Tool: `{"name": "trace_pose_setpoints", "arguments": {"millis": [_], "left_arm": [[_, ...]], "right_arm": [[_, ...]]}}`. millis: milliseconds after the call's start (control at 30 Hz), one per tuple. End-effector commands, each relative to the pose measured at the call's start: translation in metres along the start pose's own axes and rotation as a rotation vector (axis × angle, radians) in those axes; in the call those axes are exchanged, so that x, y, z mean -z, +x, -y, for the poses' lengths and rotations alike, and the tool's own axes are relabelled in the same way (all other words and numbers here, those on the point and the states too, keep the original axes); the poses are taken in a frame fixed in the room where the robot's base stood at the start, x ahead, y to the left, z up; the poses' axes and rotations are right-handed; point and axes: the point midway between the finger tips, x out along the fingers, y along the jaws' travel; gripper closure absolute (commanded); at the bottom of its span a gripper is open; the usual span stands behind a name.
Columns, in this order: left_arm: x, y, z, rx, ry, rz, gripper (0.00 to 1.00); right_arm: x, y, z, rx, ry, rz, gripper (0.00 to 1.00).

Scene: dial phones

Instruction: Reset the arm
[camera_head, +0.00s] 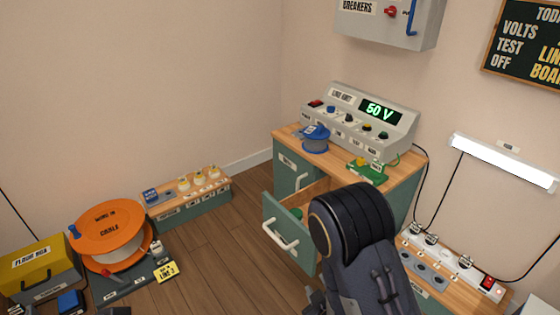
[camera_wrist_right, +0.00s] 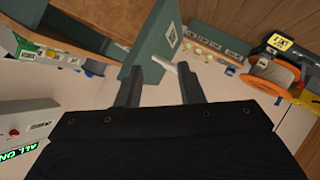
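My right arm (camera_head: 352,225) rises in front of the desk in the head view and hides its own gripper there. In the right wrist view my right gripper (camera_wrist_right: 158,85) has its two dark fingers apart, with nothing held between them. The teal drawer (camera_head: 289,234) of the desk stands open, with a white handle (camera_head: 280,236) on its front. In the wrist view the drawer front (camera_wrist_right: 152,45) lies just beyond the fingers, and its pale handle shows near them; contact cannot be told. My left gripper is in neither view.
The desk bears a line unit (camera_head: 360,121) reading 50 V, a blue reel (camera_head: 315,138) and a green device (camera_head: 367,171). A socket bench (camera_head: 452,268) stands at right. An orange cable reel (camera_head: 107,235) and yellow box (camera_head: 42,265) stand at left. Floor (camera_head: 215,245) between is clear.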

Motion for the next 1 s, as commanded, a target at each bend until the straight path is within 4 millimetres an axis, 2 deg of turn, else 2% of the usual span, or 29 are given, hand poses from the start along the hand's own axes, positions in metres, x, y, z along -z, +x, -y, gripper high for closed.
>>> {"name": "trace_pose_setpoints", "arguments": {"millis": [167, 367, 567, 700, 800, 1000], "left_arm": [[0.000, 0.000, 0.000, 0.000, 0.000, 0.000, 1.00], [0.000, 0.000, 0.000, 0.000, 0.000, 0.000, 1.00], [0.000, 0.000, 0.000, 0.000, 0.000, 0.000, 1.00], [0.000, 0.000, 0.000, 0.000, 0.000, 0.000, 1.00], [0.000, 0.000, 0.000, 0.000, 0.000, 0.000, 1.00], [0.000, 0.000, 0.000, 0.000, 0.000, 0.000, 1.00]], "right_arm": [[0.009, -0.007, -0.029, 0.044, 0.267, 0.112, 0.66], [0.025, -0.038, -0.062, 0.148, 0.583, 0.227, 0.66], [0.040, -0.094, -0.094, 0.251, 0.809, 0.306, 0.66], [0.045, -0.144, -0.110, 0.304, 0.912, 0.360, 0.66], [0.043, -0.177, -0.116, 0.325, 0.958, 0.400, 0.66], [0.036, -0.229, -0.117, 0.331, 1.010, 0.473, 0.66]]}}
